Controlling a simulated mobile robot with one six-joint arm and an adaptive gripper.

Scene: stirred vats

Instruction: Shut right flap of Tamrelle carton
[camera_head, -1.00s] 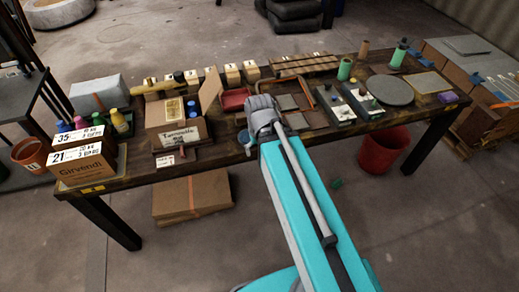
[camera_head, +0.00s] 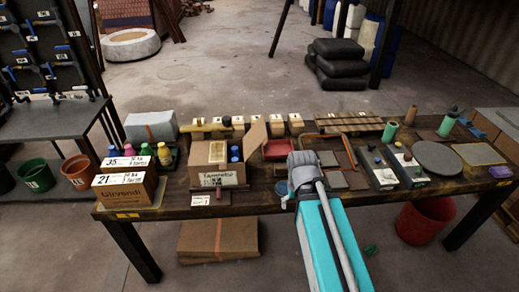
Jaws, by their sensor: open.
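The Tamrelle carton (camera_head: 221,178) stands on the workbench, left of my arm, with a white label on its front. Its right flap (camera_head: 256,145) is open and sticks up, tilted outward to the right. Blue-capped bottles (camera_head: 235,154) and a tan, patterned item (camera_head: 217,151) show in the carton's opening. I cannot tell how the other flaps lie. My turquoise arm reaches up from the bottom of the picture to a grey joint just right of the carton. My gripper's fingers do not show.
A Girvendi box (camera_head: 124,190) and several coloured bottles (camera_head: 144,152) stand left of the carton. A red tray (camera_head: 278,149) lies behind its right side. A small sign (camera_head: 208,199) stands in front. A grey disc (camera_head: 437,158) lies at the right. A red bucket (camera_head: 424,221) is below.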

